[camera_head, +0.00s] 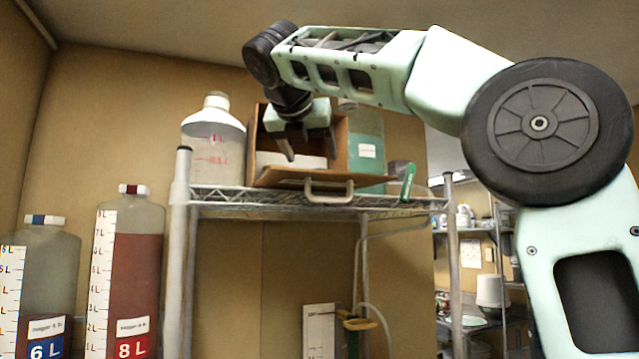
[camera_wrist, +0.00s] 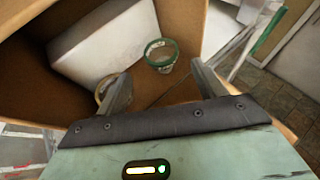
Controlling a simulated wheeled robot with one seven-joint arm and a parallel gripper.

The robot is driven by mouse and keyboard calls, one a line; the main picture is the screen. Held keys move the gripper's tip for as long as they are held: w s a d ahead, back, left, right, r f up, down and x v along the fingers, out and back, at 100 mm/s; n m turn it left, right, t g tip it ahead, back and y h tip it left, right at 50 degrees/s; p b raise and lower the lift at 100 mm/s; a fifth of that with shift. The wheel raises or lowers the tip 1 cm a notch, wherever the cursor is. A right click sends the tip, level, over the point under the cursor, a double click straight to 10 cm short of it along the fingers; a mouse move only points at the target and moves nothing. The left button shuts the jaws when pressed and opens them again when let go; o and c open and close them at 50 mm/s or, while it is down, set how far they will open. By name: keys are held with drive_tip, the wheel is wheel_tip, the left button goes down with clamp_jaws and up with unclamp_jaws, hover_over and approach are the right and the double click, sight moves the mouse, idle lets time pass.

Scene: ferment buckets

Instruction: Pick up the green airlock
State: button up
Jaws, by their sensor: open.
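The green airlock, seen as a green ring with a clear body (camera_wrist: 161,53), is inside an open brown box (camera_wrist: 190,25) in the wrist view. It is near a white block (camera_wrist: 105,45). My gripper (camera_wrist: 160,70) is open and empty, its two fingers reaching into the box. The airlock appears ahead of and between the fingertips, apart from them. In the head view my gripper (camera_head: 308,150) points down at the mouth of the box (camera_head: 340,140) on the wire shelf. The airlock cannot be made out in the head view.
A tan ring (camera_wrist: 107,88) lies beside the left finger. The box's front flap (camera_head: 285,180) is folded down, with a handle (camera_head: 329,190). A white jug (camera_head: 213,145) and a green container (camera_head: 366,150) flank the box. A green strip (camera_head: 408,182) is at the shelf edge.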

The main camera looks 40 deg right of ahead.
drive_tip(key=shift+p+x, duration=0.95)
drive_tip(key=shift+x, duration=2.1)
drive_tip(key=shift+s+f, duration=0.1)
drive_tip(key=shift+s, duration=0.05)
drive_tip(key=c, duration=1.1)
